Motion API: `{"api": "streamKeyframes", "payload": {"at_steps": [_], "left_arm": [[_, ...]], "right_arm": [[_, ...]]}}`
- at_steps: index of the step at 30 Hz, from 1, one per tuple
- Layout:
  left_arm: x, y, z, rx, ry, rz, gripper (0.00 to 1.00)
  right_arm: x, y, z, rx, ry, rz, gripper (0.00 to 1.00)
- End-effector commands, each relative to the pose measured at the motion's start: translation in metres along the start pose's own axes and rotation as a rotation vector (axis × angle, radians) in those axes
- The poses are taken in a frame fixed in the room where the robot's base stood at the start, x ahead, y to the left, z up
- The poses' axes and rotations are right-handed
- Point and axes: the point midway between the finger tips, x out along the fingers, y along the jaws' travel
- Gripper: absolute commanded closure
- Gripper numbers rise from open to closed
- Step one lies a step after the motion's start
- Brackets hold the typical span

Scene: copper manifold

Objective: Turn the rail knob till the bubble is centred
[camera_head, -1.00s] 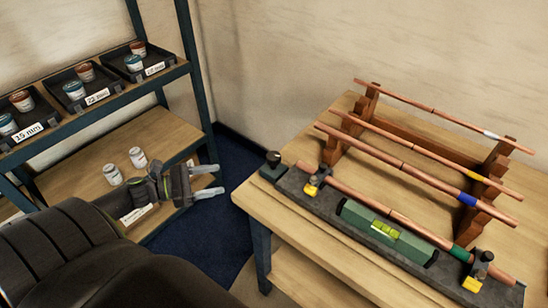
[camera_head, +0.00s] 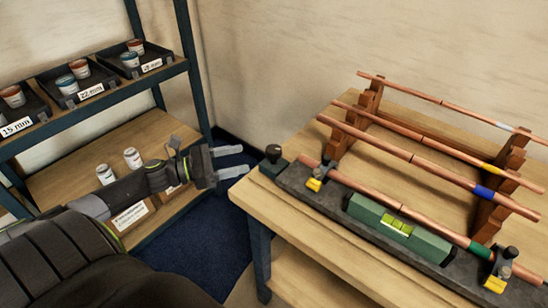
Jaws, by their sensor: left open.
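The rail knob (camera_head: 273,153) is a dark round knob at the left end of the dark rail (camera_head: 327,213) on the wooden bench. A green spirit level (camera_head: 372,214) sits along the rail. Its yellow-green vial (camera_head: 398,228) shows, but the bubble's exact place is too small to tell. A copper pipe (camera_head: 383,202) lies along the rail by yellow clamps (camera_head: 314,184). My left gripper (camera_head: 238,161) is open and empty, a short way left of the knob, fingers pointing right and not touching it. My right gripper is not in view.
A wooden rack (camera_head: 363,120) holding several copper pipes stands on the bench (camera_head: 249,192) behind the rail. A shelf (camera_head: 73,161) with trays of tins and white jars (camera_head: 132,158) stands at left. Blue floor (camera_head: 205,238) shows between shelf and bench.

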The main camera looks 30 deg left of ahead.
Motion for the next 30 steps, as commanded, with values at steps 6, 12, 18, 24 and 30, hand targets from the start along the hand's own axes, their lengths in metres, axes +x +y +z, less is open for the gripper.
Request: {"api": "streamKeyframes", "payload": {"at_steps": [6, 12, 18, 24, 30], "left_arm": [[0.030, 0.000, 0.004, 0.001, -0.007, 0.001, 0.41], [0.057, 0.000, 0.005, 0.000, -0.007, 0.002, 0.41], [0.082, 0.001, 0.005, -0.001, -0.006, 0.003, 0.41], [0.100, 0.001, 0.004, 0.001, -0.003, 0.002, 0.41], [0.104, 0.000, 0.002, 0.000, 0.000, 0.001, 0.41]], "right_arm": [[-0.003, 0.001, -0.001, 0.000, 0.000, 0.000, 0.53], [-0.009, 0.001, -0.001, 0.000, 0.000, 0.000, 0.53], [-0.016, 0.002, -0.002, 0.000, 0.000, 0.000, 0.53], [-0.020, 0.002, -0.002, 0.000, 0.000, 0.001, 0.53], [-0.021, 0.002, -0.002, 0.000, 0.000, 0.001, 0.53]]}}
